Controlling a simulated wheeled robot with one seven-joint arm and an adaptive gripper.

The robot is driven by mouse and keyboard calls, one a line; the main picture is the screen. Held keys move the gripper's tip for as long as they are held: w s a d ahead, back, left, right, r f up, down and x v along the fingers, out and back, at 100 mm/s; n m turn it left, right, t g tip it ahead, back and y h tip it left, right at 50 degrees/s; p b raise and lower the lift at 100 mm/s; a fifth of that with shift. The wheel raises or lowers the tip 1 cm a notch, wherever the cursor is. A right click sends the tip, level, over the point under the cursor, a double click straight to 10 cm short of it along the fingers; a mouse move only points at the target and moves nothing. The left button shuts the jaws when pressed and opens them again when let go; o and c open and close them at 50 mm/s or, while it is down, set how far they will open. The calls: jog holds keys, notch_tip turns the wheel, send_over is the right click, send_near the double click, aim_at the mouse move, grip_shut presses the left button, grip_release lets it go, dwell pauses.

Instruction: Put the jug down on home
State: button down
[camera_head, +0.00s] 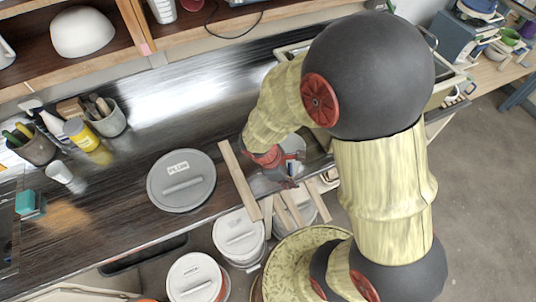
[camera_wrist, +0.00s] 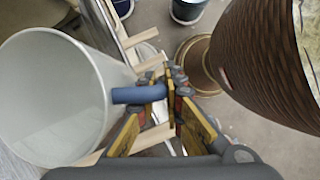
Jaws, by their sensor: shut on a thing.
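The jug (camera_wrist: 55,95) is a large pale, open-topped vessel with a blue handle (camera_wrist: 140,94), on the left of the wrist view. It looks empty. My gripper (camera_wrist: 172,90) is shut on that handle. In the head view my gripper (camera_head: 284,178) is at the front edge of the counter, and the jug (camera_head: 294,146) shows only partly beside it, mostly hidden by my arm. I cannot tell whether the jug's base touches anything. No spot labelled home can be made out.
Wooden slats (camera_head: 239,180) lie at the counter's front edge, some jutting out over lidded buckets (camera_head: 239,238) on the floor. A grey lid (camera_head: 182,182) lies left of the slats. Tool pots (camera_head: 108,119) and a yellow jar (camera_head: 80,134) stand farther left. The counter (camera_head: 180,95) behind is clear.

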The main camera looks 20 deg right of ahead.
jog(key=w+f, duration=0.1)
jog(key=w, duration=0.1)
jog(key=w+f, duration=0.1)
jog(key=w, duration=0.2)
jog(key=w+d+f, duration=0.1)
jog(key=w, duration=0.2)
jog(key=shift+d+f+p, duration=0.1)
jog(key=shift+f+p, duration=0.2)
jog(key=shift+f, duration=0.05)
jog(key=w+f, duration=0.2)
jog(key=f, duration=0.1)
jog(key=w+f, duration=0.1)
jog(key=w, duration=0.1)
jog(key=shift+w+d+f, duration=0.1)
jog(key=shift+d+f, duration=0.15)
jog(key=shift+f, duration=0.1)
jog(key=shift+w+d+f+p, duration=0.15)
jog(key=shift+w+f, duration=0.1)
jog(key=shift+f, duration=0.85)
jog(key=shift+w+a+f+p, duration=0.15)
jog(key=shift+w+f, duration=0.1)
jog(key=shift+f, duration=0.85)
jog(key=shift+d, duration=0.1)
jog(key=shift+f, duration=0.2)
jog(key=c, duration=2)
grip_release()
jog(key=shift+r, duration=0.1)
jog(key=shift+c, duration=0.2)
jog(key=shift+o, duration=0.6)
jog(key=shift+r, duration=0.1)
